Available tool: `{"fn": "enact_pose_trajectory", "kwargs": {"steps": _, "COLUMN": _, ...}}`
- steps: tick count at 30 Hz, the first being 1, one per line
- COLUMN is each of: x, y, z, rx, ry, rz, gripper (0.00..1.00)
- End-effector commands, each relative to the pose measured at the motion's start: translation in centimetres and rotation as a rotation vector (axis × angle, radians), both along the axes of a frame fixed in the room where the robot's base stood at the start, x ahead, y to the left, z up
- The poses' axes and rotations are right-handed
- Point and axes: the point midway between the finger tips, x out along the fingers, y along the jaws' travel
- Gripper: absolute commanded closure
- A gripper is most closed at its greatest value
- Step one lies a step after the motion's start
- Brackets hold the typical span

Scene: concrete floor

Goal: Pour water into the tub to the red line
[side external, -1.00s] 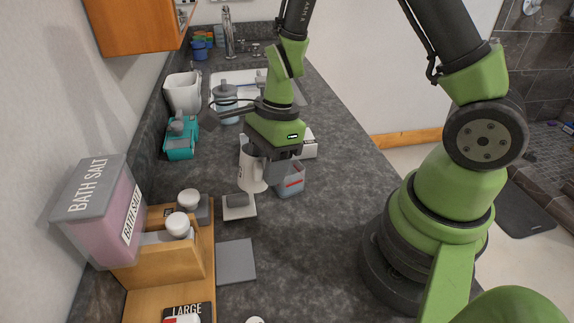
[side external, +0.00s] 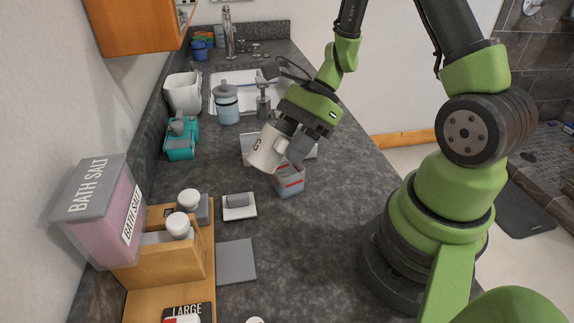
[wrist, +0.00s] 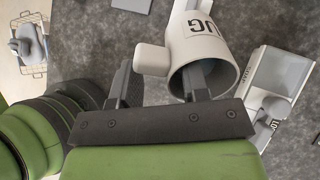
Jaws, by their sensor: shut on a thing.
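A white jug (side external: 267,148) with dark lettering is held tilted above the counter, just up and left of the tub in the side view. The tub's inside is partly hidden by the gripper and jug, and no water stream is visible.
A small dish (side external: 239,206) and a flat grey slab (side external: 236,262) lie left of the tub. A wooden rack (side external: 180,258) and a bath salt box (side external: 98,212) stand at the left. A blue-grey bottle (side external: 227,104) stands near the sink. The counter right of the tub is clear.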

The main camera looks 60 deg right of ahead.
Motion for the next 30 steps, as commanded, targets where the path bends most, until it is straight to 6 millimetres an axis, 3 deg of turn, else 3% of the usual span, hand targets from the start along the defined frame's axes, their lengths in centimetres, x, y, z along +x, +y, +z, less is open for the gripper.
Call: {"fn": "enact_pose_trajectory", "kwargs": {"steps": 30, "x": -0.12, "y": -0.29, "z": -0.44, "rx": 0.056, "ry": -0.016, "rz": -0.001, "gripper": 0.93}}
